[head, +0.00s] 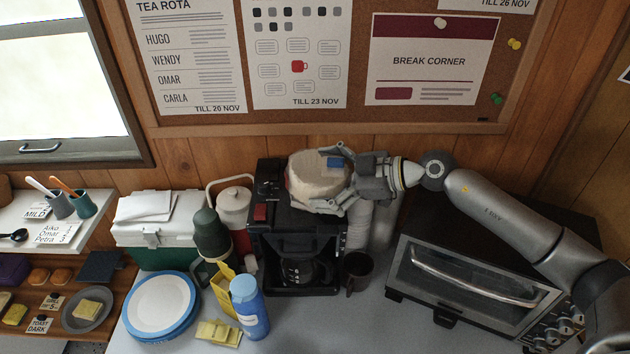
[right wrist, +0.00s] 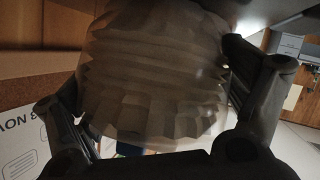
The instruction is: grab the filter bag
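The filter bag (head: 316,180) is a pale beige, roundish pack. It is up above the black coffee maker (head: 268,215), in front of the wood wall. My right gripper (head: 338,182) reaches in from the right and has its fingers on either side of the pack. In the right wrist view the pleated filter bag (right wrist: 155,75) fills the space between the two fingers (right wrist: 160,100), which press close to its sides. A small blue patch shows at the pack's gripper end. My left gripper is not in view.
A toaster oven (head: 470,275) stands right of the coffee maker, under my right arm. A dark mug (head: 357,270), blue bottle (head: 249,305), green flask (head: 211,235) and blue-rimmed plates (head: 160,305) crowd the counter. A green and white box (head: 155,230) stands at the left.

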